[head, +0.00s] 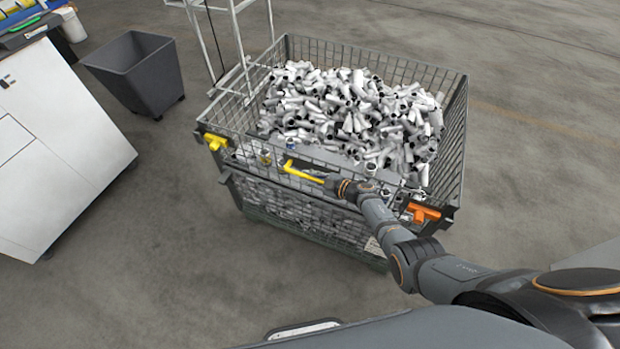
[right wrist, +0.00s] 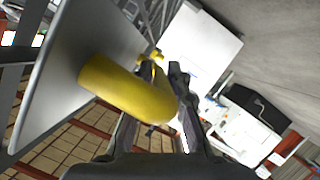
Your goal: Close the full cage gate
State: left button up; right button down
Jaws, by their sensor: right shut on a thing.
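The wire mesh cage (head: 457,120) is heaped with grey-white pipe-like parts (head: 345,110). Its gate is on the front side, facing me, and carries a yellow handle (head: 301,172). The gate looks roughly upright; I cannot tell whether it sits flush with the frame. A yellow latch (head: 216,141) is at the cage's front left corner and an orange latch (head: 424,212) at the front right. My right gripper (head: 328,182) is shut on the yellow handle, which also shows large between the fingers in the right wrist view (right wrist: 125,90). My left gripper is not in view.
A dark grey bin (head: 140,75) stands behind left of the cage, and a white cabinet (head: 60,150) is at the left. A thin metal frame (head: 240,45) rises at the cage's back left. The concrete floor right of the cage is clear.

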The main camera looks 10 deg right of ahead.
jog(key=shift+w+d+r, duration=0.1)
jog(key=shift+w+r, duration=0.1)
jog(key=c, duration=1.4)
grip_release()
jog(key=shift+c, duration=0.2)
jog(key=shift+o, duration=0.7)
jog(key=shift+f, duration=0.15)
jog(key=shift+s+d, duration=0.1)
jog(key=shift+s, duration=0.05)
jog(key=shift+s+d, duration=0.2)
jog(key=shift+d, duration=0.05)
jog(key=v, duration=1.1)
jog(key=shift+r, duration=0.25)
